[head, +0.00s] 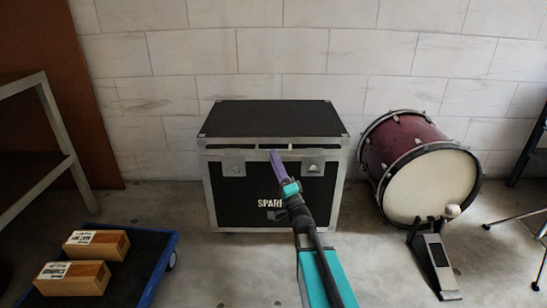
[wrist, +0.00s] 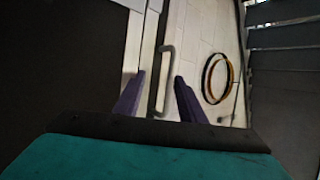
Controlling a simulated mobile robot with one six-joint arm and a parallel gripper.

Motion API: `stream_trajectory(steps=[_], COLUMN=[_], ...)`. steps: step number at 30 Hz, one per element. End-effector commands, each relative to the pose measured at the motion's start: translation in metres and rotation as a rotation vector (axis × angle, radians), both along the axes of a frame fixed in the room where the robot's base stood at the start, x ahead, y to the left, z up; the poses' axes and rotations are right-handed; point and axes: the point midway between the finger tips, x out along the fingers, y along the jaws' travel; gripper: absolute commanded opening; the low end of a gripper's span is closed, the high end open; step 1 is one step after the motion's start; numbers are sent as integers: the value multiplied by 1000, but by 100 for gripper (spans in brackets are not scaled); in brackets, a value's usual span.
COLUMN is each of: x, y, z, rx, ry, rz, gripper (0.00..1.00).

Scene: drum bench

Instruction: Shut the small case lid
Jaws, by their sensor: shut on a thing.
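The black case (head: 232,192) with silver edging and a "SPARE" label stands on the floor against the wall. Its black lid (head: 270,118) lies almost flat on top, and a narrow dark slot with pale strips shows under its front edge. I cannot tell whether it is fully seated. My gripper (head: 275,158) is at the middle of the lid's front edge. In the wrist view its purple fingers (wrist: 157,97) are on either side of a thin grey handle (wrist: 168,52), shut on it.
A maroon drum (head: 430,185) with a pedal (head: 437,262) stands right of the case. A blue-edged trolley (head: 160,262) carries two wooden blocks (head: 97,244) at the left, near a grey-framed rack (head: 60,130). Hoops (wrist: 208,80) show in the wrist view.

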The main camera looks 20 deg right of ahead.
Motion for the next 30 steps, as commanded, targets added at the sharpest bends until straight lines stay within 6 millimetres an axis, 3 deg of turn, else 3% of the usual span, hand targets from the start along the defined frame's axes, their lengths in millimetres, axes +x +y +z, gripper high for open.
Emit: stream_trajectory(steps=[30], x=[-94], y=[-8], z=[-53], rx=[-3], ry=[-7], rz=[4], gripper=[28])
